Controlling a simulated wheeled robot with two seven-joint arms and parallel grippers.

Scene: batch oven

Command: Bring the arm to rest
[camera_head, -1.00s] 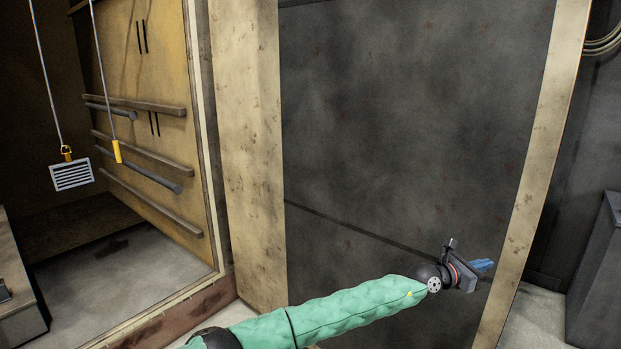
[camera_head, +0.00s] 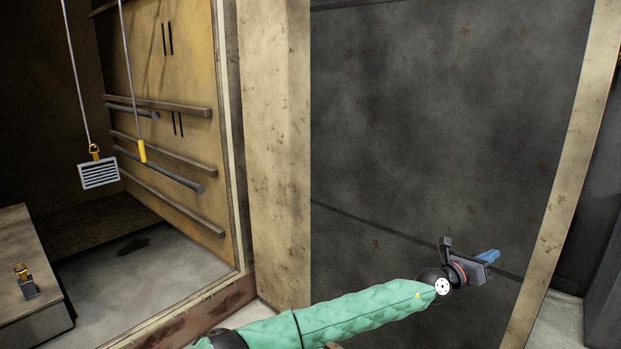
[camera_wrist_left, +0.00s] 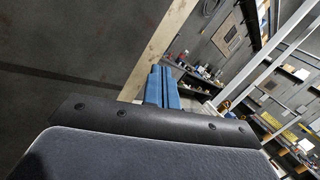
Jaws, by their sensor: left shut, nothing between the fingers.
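My left arm (camera_head: 345,316), in a green sleeve, reaches in from the bottom of the head view toward the right. My left gripper (camera_head: 488,256) has blue fingers and is in front of the dark oven panel. In the left wrist view the blue fingers (camera_wrist_left: 162,88) lie together with nothing between them. The gripper is shut and empty. The gap between the fingers and the panel is hard to judge. My right gripper is not in view.
The large dark panel (camera_head: 430,110) has a pale worn frame (camera_head: 275,130). At left is an open oven chamber with wall rails (camera_head: 160,103). A grille (camera_head: 99,174) and a yellow-ended piece (camera_head: 142,151) hang on cords. A bench (camera_head: 25,250) stands at lower left.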

